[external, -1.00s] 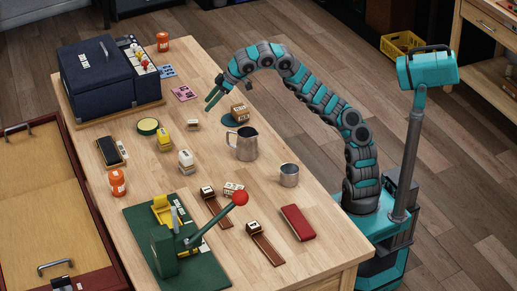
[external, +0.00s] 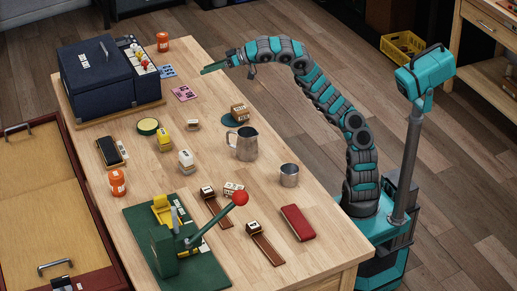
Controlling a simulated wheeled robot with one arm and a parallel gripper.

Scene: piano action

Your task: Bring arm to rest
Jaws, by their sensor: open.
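My arm (external: 335,105) is teal and dark grey and rises from my base at the table's right edge, arching up and to the left. My gripper (external: 208,68) is at the arm's far end, above the back right part of the wooden table. It points left, roughly level, and its teal fingers look empty. It is clear of the objects on the table. The gap between the fingers is hard to see from this side.
A dark blue case (external: 98,77) stands at the back left. A green press with a red-knobbed lever (external: 240,197) is in front.

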